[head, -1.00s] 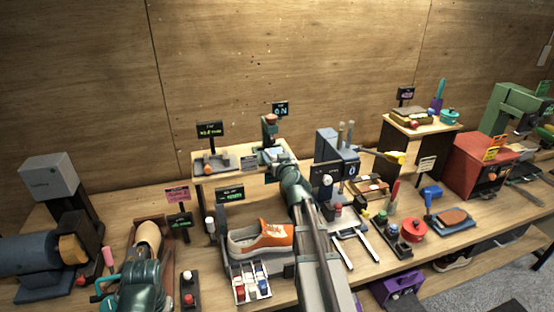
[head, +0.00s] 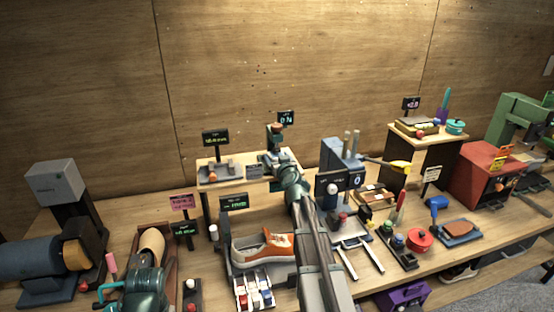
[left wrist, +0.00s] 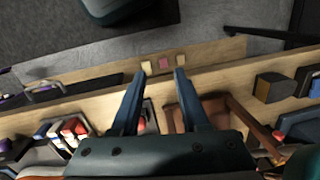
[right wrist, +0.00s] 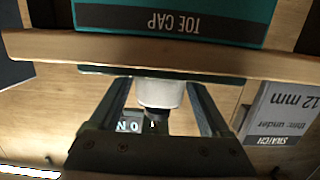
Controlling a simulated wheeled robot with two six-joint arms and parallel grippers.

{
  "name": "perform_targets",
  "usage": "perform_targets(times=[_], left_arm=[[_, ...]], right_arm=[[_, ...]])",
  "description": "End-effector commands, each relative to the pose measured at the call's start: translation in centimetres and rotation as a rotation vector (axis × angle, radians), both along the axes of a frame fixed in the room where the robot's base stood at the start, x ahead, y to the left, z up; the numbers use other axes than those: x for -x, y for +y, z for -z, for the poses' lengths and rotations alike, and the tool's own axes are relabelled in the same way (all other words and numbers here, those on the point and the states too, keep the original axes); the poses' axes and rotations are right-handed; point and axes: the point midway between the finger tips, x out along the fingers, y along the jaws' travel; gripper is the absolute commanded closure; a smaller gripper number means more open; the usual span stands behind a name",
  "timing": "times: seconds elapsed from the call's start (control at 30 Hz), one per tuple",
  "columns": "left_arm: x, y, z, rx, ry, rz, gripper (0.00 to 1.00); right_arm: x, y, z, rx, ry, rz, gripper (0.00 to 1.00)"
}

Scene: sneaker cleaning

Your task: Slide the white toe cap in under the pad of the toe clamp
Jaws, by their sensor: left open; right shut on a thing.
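The toe clamp (head: 276,134) stands on the small raised shelf, a teal post with a brown knob on top. My right gripper (head: 277,160) is at its front. In the right wrist view the right gripper (right wrist: 159,88) is shut on a pale white rounded piece, which I take to be the white toe cap (right wrist: 160,93). A dark part shows just behind the piece; I cannot tell whether it is the pad or whether they overlap. A teal plate reading TOE CAP (right wrist: 170,20) appears upside down. My left gripper (left wrist: 160,74) is open and empty over the bench front.
A swatch card (right wrist: 285,112) is close beside my right gripper. The shelf edge (right wrist: 50,45) crosses that view. A blue-grey machine (head: 342,165) stands to the right.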

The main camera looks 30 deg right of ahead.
Motion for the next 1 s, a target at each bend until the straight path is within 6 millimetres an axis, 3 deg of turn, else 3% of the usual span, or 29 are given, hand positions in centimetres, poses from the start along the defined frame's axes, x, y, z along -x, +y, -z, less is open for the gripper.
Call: perform_targets(times=[0.13,0.17,0.23,0.57,1.0], left_arm=[[0.0,0.0,0.0,0.0,0.0,0.0,0.55],[0.0,0.0,0.0,0.0,0.0,0.0,0.55],[0.0,0.0,0.0,0.0,0.0,0.0,0.55],[0.0,0.0,-0.1,0.0,0.0,0.0,0.55],[0.0,0.0,-1.5,0.0,0.0,0.0,0.55]], right_arm=[[0.0,0.0,0.0,0.0,0.0,0.0,0.85],[0.0,0.0,0.0,0.0,0.0,0.0,0.14],[0.0,0.0,0.0,0.0,0.0,0.0,0.01],[0.7,0.2,-0.1,0.001,0.0,0.0,0.0],[9.3,2.3,-1.5,0.001,0.0,0.001,0.0]])
